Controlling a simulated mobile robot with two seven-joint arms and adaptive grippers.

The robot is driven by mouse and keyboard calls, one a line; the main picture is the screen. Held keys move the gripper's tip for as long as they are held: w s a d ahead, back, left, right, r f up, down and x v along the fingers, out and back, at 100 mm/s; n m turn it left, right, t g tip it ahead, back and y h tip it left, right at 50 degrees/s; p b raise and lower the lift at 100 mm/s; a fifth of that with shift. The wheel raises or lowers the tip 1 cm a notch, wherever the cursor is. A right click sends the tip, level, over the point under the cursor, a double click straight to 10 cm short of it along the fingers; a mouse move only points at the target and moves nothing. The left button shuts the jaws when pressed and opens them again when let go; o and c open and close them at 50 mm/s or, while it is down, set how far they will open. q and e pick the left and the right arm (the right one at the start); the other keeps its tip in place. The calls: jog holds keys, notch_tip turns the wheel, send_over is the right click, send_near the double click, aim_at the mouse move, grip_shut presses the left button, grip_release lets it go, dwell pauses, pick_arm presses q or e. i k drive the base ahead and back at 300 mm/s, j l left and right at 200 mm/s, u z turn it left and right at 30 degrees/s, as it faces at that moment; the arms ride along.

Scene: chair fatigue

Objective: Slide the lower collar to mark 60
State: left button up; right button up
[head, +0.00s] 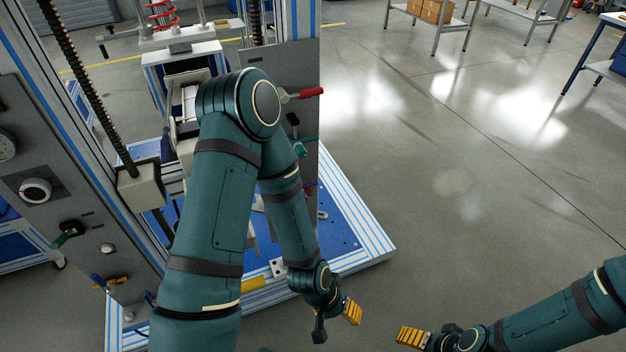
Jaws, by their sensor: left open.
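A pale block (141,186) sits around a dark threaded rod (82,75) on the left of the test rig; I cannot tell whether it is the lower collar. No numbered scale or mark 60 can be read. My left arm crosses the rig and hides much of its middle. My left gripper (336,322) is open and empty, low in front of the blue base, its yellow pad facing right. My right gripper (410,337) is at the lower right over the floor; only one yellow pad shows clearly, away from the rig.
The rig's blue base (345,228) has a striped metal edge. A red-handled lever (308,92) sticks out from the grey upright (301,62). A grey panel with a dial (36,190) stands at left. Grey floor (470,190) is open at right; benches stand far back.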

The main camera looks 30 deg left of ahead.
aim_at(314, 183)
jog(key=k+j+u, duration=0.15)
jog(key=k+u, duration=0.15)
jog(key=k+j+u, duration=0.2)
jog(key=u, duration=0.15)
jog(key=i+j+u, duration=0.1)
jog(key=i+u, duration=0.25)
jog(key=i, duration=0.35)
